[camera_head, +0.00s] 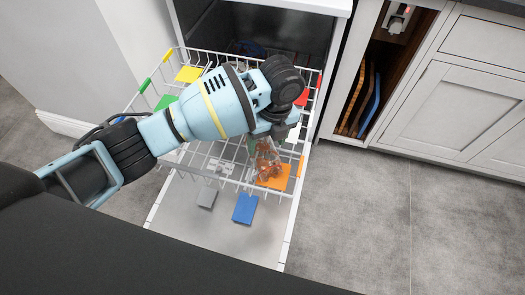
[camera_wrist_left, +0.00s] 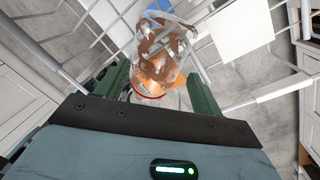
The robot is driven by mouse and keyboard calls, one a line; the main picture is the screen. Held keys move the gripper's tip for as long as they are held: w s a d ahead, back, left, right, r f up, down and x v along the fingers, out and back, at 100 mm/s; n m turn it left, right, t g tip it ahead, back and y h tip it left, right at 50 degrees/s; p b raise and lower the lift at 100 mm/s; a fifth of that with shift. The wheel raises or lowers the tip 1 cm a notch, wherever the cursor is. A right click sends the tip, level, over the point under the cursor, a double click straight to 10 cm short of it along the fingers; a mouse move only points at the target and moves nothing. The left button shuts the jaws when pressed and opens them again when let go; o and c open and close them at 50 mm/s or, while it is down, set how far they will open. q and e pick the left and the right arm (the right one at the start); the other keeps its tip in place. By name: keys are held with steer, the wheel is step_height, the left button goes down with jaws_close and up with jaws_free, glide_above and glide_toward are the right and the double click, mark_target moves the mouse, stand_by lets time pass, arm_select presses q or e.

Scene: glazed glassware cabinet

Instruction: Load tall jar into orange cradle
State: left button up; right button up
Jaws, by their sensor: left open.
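The tall jar (camera_head: 265,160) is clear with brown soil marks. In the head view it shows just below my left gripper (camera_head: 277,131), over the orange cradle (camera_head: 279,181) at the front right of the rack. In the left wrist view the jar (camera_wrist_left: 165,45) extends out between the two dark green fingers of my left gripper (camera_wrist_left: 158,88). The fingers are open on either side of it. Orange shows through and beside the jar there. I cannot tell how fully the jar sits in the cradle. My right gripper is not in view.
The white wire rack (camera_head: 222,165) is pulled out of the dishwasher over its open door. A blue tag (camera_head: 245,208) and a grey tag (camera_head: 207,197) are at its front, with yellow (camera_head: 188,74) and green (camera_head: 165,102) ones at left. Floor at right is clear.

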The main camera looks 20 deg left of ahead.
mark_target(264, 146)
arm_select(q)
steer(key=f, duration=0.2)
steer(key=a+f+b, duration=0.1)
steer(key=f, duration=0.1)
steer(key=shift+s+f, duration=0.2)
steer(key=shift+f, duration=0.4)
steer(key=shift+r, duration=0.1)
steer(key=c, duration=1)
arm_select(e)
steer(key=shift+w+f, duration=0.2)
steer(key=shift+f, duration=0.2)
